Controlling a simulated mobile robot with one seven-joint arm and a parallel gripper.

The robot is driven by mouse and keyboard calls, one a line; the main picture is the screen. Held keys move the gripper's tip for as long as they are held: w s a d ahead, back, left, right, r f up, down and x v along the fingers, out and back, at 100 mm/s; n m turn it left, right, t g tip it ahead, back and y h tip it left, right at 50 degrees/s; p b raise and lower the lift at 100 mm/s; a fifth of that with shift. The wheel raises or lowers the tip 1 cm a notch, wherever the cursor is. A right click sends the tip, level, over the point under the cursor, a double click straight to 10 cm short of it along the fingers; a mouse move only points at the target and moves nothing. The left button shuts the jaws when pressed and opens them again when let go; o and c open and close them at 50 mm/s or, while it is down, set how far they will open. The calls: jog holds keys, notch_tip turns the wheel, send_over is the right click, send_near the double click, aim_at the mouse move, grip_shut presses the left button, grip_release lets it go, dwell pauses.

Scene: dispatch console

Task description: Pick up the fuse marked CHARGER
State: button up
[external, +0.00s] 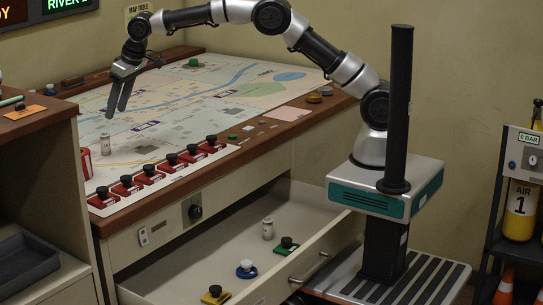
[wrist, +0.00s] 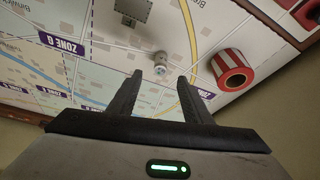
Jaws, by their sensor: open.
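A small pale cylinder that looks like a fuse (external: 106,145) stands on the map table. It also shows in the wrist view (wrist: 161,60), just beyond the fingertips. A second pale cylinder (external: 268,229) stands in the open drawer. The lettering on both is too small to read, so I cannot tell which is marked CHARGER. My gripper (external: 117,110) is open and empty above the map, pointing down, higher than the fuse on the table. In the wrist view my gripper (wrist: 160,76) has its two fingers apart with nothing between them.
A red-and-white striped roll (wrist: 231,69) lies right of the fuse in the wrist view. A row of red-based black knobs (external: 171,160) lines the table's front edge. The open drawer (external: 215,250) also holds yellow, blue and green-based knobs. The map (external: 190,95) around the fuse is mostly clear.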

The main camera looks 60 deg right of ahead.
aim_at(106, 135)
jog(key=x, duration=0.6)
jog(key=shift+w+f+b, duration=0.2)
jog(key=shift+f+b, duration=0.15)
jog(key=shift+b, duration=0.05)
jog(key=shift+a+b+x, duration=0.1)
jog(key=shift+b+x, duration=0.1)
jog(key=shift+x, duration=1.3)
jog(key=shift+a+b+x, duration=0.15)
jog(key=shift+b+x, duration=0.05)
jog(key=shift+x, duration=1.35)
jog(key=shift+w+r, duration=0.15)
jog(key=shift+w, duration=0.05)
grip_shut()
